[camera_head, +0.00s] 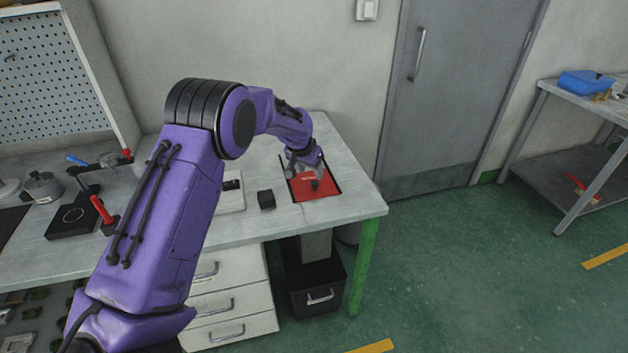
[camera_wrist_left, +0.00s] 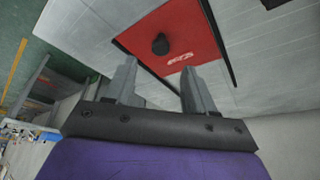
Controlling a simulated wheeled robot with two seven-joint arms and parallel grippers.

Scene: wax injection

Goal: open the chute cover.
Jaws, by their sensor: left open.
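The chute cover (camera_head: 319,189) is a red panel with a dark round knob (camera_head: 315,184) and a small white mark, lying in the tabletop near the right end of the workbench. It looks closed. In the left wrist view the red cover (camera_wrist_left: 190,32) and its black knob (camera_wrist_left: 160,44) lie beyond my fingertips. My left gripper (camera_head: 303,165) is over the back part of the cover. Its two grey fingers (camera_wrist_left: 158,75) are apart with nothing between them. I cannot tell the exact height above the cover. My right gripper is not in view.
A small black block (camera_head: 266,199) stands on the workbench (camera_head: 352,206) left of the cover. Below are white drawers (camera_head: 232,299) and a black bin (camera_head: 318,287) under the chute. A grey door (camera_head: 445,95) is behind, and a second table stands at right.

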